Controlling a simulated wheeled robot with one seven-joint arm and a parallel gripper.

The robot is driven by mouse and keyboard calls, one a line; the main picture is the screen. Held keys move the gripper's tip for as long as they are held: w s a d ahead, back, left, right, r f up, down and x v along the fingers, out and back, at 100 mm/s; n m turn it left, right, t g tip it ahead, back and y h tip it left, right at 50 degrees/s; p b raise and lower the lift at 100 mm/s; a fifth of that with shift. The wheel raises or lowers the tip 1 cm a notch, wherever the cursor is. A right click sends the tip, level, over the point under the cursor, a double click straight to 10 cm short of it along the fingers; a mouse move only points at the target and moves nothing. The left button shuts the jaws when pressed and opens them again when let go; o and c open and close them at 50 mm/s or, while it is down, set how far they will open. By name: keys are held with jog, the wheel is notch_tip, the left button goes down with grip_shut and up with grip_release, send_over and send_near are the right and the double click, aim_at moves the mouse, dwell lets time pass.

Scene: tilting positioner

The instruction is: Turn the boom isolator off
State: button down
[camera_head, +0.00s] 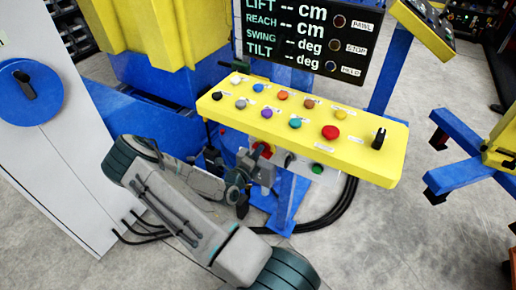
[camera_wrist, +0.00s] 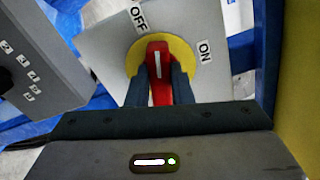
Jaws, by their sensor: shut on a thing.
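The isolator's red handle (camera_wrist: 157,72) sits on a yellow disc (camera_wrist: 188,62) on a grey plate (camera_wrist: 108,40) in the wrist view. OFF is printed at the upper left of the disc and ON at the right. The handle's white mark points nearly straight up, between the labels and nearer OFF. My gripper (camera_wrist: 160,92) is shut on the handle, one dark finger on each side. In the head view the red handle (camera_head: 263,149) shows small below the yellow control panel, partly hidden by my arm; the fingertips are hard to make out there.
The yellow panel (camera_head: 225,107) with several coloured buttons overhangs the isolator. A blue post (camera_head: 291,200) stands close at its right. A white cabinet (camera_head: 60,150) with a blue disc and black handle is at left. Black cables lie on the floor.

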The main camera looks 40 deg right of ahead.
jog(key=shift+n+p, duration=0.8)
jog(key=shift+n, duration=0.8)
jog(key=shift+f, duration=0.1)
jog(key=c, duration=1.3)
grip_release()
jog(key=shift+a, duration=0.1)
jog(key=b+v, duration=0.1)
jog(key=v, duration=1.2)
jog(key=shift+s+a+b, duration=0.15)
jog(key=shift+a+b, duration=0.2)
jog(key=shift+b, duration=0.05)
